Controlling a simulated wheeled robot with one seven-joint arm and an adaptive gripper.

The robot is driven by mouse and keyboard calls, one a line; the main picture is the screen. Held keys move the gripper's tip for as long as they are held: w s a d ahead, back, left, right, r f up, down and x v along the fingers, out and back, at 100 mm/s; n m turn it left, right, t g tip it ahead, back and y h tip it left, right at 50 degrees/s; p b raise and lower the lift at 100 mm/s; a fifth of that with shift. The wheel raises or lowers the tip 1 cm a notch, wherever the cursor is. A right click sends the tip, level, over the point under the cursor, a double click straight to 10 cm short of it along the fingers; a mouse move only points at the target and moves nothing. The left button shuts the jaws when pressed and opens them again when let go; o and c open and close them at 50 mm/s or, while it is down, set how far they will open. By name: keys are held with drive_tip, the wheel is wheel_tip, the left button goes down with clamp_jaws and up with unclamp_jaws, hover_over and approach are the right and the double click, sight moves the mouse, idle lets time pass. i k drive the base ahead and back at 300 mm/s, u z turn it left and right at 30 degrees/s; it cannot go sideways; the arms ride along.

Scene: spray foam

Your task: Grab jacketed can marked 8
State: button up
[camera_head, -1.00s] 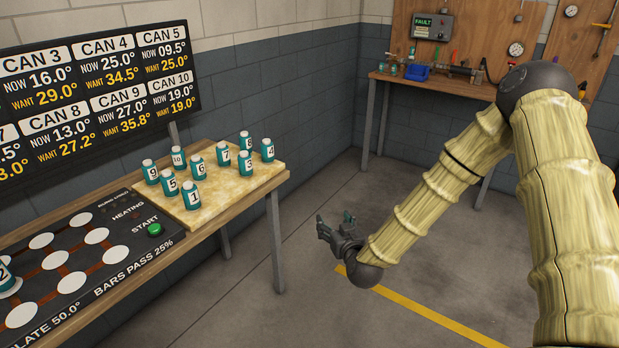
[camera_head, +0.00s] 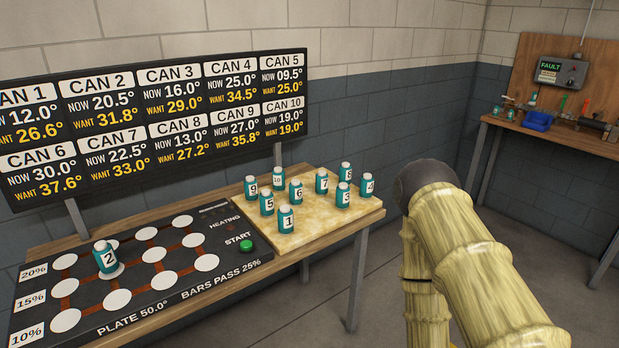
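The teal jacketed can marked 8 (camera_head: 346,172) stands upright at the back right of the tan board (camera_head: 325,222) on the wooden table. The can marked 3 (camera_head: 343,195) stands just in front of it, the can marked 4 (camera_head: 367,184) to its right and the can marked 7 (camera_head: 321,181) to its left. My gripper is not in view. My yellowish arm shows at the right, clear of the board.
Cans 1 (camera_head: 286,220), 5, 6, 9 and 10 share the board. Can 2 (camera_head: 105,259) stands on the black heating plate (camera_head: 205,288) at left. A temperature sign (camera_head: 155,120) stands behind the table. A workbench (camera_head: 560,138) is at far right.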

sight(346, 169)
drive_tip(key=u, duration=0.55)
drive_tip(key=i, duration=1.1)
drive_tip(key=z, duration=0.45)
